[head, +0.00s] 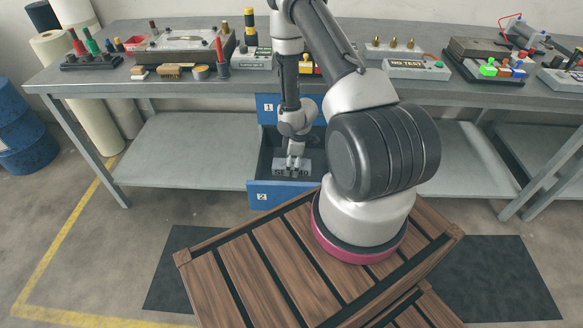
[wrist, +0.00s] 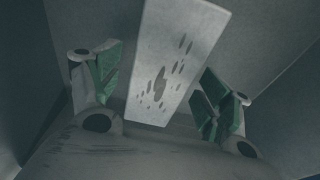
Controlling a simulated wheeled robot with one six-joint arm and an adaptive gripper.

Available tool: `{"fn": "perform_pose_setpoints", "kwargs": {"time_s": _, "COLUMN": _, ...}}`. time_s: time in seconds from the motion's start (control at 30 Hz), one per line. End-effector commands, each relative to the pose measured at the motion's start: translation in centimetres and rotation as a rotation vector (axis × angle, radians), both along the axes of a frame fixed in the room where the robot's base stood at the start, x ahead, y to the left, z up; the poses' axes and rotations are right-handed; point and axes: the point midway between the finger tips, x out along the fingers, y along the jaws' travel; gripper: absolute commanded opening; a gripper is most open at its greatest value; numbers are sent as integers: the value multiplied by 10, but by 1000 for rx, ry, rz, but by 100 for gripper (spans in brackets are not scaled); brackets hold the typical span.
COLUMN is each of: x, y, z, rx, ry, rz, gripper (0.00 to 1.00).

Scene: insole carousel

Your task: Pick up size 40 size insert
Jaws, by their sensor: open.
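The size insert (head: 304,166) is a light grey piece in the open drawer marked 2 (head: 262,197). Dark lettering ending in "40" shows on it, partly hidden behind my gripper (head: 295,163). My gripper points down into the drawer, at the insert. In the wrist view the insert (wrist: 182,62) is a pale slab with dark marks. It lies between the two green-padded fingers of my gripper (wrist: 162,88). The fingers are spread, with a visible gap on each side of the slab.
The blue drawer unit, with a front marked 1 (head: 268,108), sits under the grey workbench (head: 118,84). The drawer walls stand close around my gripper. Tools and fixtures crowd the bench top. A lower shelf (head: 190,150) is bare. A blue barrel (head: 22,130) stands at far left.

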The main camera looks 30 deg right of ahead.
Motion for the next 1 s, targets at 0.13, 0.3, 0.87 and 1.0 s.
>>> {"fn": "perform_pose_setpoints", "kwargs": {"time_s": 0.13, "x": 1, "y": 1, "z": -7, "rx": -1, "ry": -1, "rz": 0, "gripper": 79}}
{"fn": "perform_pose_setpoints", "kwargs": {"time_s": 0.3, "x": 1, "y": 1, "z": -6, "rx": -1, "ry": -1, "rz": 0, "gripper": 75}}
{"fn": "perform_pose_setpoints", "kwargs": {"time_s": 0.87, "x": 1, "y": 1, "z": -6, "rx": 0, "ry": -1, "rz": -1, "gripper": 0}}
{"fn": "perform_pose_setpoints", "kwargs": {"time_s": 1.0, "x": 1, "y": 0, "z": -4, "rx": -1, "ry": -2, "rz": -1, "gripper": 0}}
